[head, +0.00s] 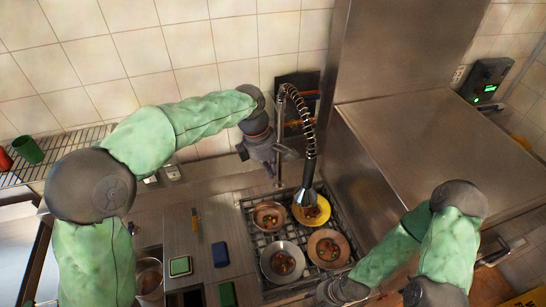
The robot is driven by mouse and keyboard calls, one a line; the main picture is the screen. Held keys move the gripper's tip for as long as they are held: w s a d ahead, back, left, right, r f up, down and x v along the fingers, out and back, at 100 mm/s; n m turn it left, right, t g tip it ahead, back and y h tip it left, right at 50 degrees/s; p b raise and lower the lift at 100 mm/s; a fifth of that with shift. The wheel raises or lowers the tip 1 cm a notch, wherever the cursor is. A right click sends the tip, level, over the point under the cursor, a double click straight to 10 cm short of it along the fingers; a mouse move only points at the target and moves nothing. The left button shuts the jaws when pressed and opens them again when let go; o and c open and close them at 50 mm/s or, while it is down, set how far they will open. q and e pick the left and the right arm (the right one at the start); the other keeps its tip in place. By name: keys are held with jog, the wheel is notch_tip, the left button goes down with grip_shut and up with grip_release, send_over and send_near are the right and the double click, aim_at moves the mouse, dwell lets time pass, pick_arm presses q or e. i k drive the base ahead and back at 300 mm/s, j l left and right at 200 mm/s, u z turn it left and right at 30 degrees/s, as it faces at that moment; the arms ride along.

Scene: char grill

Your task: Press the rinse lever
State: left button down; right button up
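The rinse sprayer (307,194) hangs nose-down from a coiled metal hose (307,127) above the grill. A thin upright pipe carries the hose. I cannot make out the lever on the sprayer at this size. My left gripper (268,160) is beside the upright pipe, left of the hose and higher in the picture than the sprayer. Its fingers are dark and bunched near the pipe; I cannot tell whether they are open or touching it. My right gripper (340,291) is low in the picture, at the grill's front right, its fingers unclear.
Several pans with food, such as a grey pan (282,262), stand on the grill (254,241) below the sprayer. A steel hood-like box (425,140) stands at right. Sponges (181,266) lie on the counter at left. A green cup (28,149) sits on a wire rack.

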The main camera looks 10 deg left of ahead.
aim_at(196, 225)
jog(key=k, duration=1)
